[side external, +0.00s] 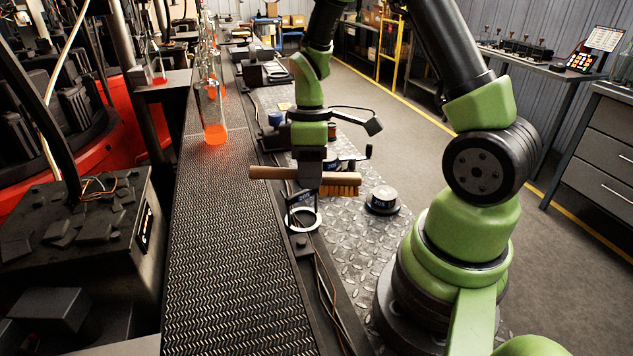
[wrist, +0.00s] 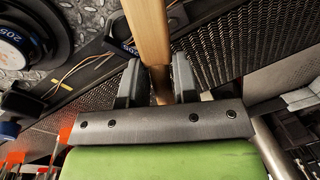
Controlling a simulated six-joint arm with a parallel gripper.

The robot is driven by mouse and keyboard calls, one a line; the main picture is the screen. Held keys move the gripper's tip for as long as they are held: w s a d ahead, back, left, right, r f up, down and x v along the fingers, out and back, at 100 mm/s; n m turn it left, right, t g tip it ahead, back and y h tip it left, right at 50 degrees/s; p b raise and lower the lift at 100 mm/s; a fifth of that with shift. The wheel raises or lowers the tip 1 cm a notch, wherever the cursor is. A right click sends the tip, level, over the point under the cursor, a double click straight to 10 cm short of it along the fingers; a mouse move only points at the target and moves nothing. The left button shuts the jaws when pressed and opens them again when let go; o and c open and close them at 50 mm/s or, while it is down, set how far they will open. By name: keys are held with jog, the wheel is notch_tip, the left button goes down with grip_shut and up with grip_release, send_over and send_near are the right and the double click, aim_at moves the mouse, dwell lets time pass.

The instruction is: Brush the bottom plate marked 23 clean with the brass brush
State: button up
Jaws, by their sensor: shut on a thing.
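My gripper (side external: 309,178) points down over the edge of the conveyor and is shut on the wooden handle of the brass brush (side external: 275,173). The handle lies roughly level, and the golden bristles (side external: 340,190) hang down at its right end. In the wrist view the pale handle (wrist: 148,35) runs up between the two grey fingers (wrist: 157,85); the bristles are out of sight there. I can make out no plate marked 23. A dark round piece (side external: 382,201) sits on the tread plate to the right, apart from the brush.
The mesh conveyor (side external: 235,240) runs along the left, with glass bottles glowing orange (side external: 214,132) farther back. In the wrist view a dark disc with a blue label (wrist: 15,35) reads about "205".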

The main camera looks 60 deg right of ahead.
jog(key=w+d+r+n+h, duration=0.1)
jog(key=w+d+r+n, duration=0.25)
jog(key=d, duration=0.45)
jog(key=w+d+r+n+h, duration=0.1)
jog(key=w+d+r+n, duration=0.25)
jog(key=d, duration=0.35)
jog(key=shift+n+t, duration=0.3)
jog(key=shift+s+d+f, duration=0.1)
jog(key=shift+s+f, duration=0.05)
jog(key=shift+f, duration=0.9)
jog(key=shift+s+d+f, duration=0.1)
jog(key=shift+s+f, duration=0.05)
jog(key=shift+f, duration=0.9)
jog(key=shift+f, duration=2.75)
jog(key=shift+w+a+f, duration=0.1)
jog(key=shift+w+f, duration=0.15)
jog(key=shift+f, duration=0.55)
jog(key=shift+c, duration=0.3)
jog(key=shift+w+a+f, duration=0.1)
jog(key=shift+w+a, duration=0.2)
jog(key=shift+w, duration=0.55)
jog(key=shift+w+a, duration=0.25)
jog(key=shift+w, duration=0.55)
jog(key=s, duration=0.2)
jog(key=s+d, duration=0.1)
jog(key=s, duration=0.1)
jog(key=shift+d, duration=0.15)
notch_tip(320, 180, up, 8)
jog(key=shift+r, duration=0.2)
